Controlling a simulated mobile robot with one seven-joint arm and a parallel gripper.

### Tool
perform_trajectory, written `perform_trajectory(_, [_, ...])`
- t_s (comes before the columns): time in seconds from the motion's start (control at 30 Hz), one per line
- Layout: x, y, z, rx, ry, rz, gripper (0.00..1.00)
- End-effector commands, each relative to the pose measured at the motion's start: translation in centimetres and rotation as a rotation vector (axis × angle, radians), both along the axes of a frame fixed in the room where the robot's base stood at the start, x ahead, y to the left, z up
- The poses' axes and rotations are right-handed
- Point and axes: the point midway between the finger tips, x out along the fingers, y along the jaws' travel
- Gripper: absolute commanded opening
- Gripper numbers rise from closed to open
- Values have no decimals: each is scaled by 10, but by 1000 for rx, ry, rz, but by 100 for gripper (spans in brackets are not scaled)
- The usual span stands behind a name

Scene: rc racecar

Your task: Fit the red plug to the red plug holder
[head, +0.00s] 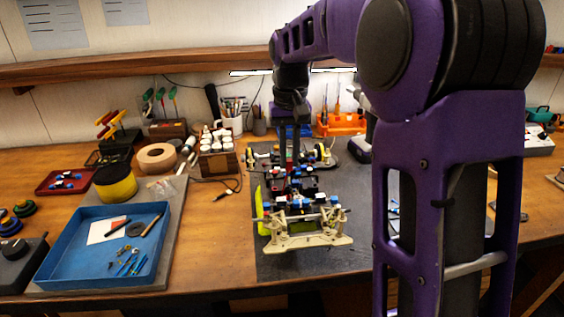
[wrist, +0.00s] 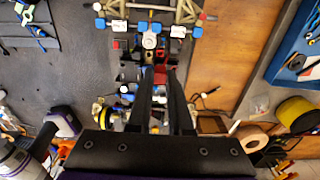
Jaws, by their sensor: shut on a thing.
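My gripper (head: 290,157) points down over the middle of the RC racecar chassis (head: 305,241). In the wrist view, my gripper's dark fingers (wrist: 161,72) are shut on a small red piece, the red plug (wrist: 161,76). The plug also shows as a red patch at the fingers in the head view. It is close above the car, and I cannot tell whether it touches anything there. In the wrist view, a small red part (wrist: 116,44) sits on the car beside blue and white connectors; I cannot tell whether it is the red plug holder.
The car lies on a dark grey mat (head: 270,265). A blue tray (head: 70,268) with small tools stands to the left, with a yellow-black roll (head: 115,184) behind it. An orange tool rack (head: 340,124) and a pen cup (head: 232,124) stand at the back.

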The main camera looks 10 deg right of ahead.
Motion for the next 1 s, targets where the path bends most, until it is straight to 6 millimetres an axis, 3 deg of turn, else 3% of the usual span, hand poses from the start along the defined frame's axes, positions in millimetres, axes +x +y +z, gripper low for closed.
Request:
perform_trajectory(0.37, [0, 0, 2, 0, 1, 0, 0])
perform_trajectory(1.0, [0, 0, -54, 0, 0, 0, 0])
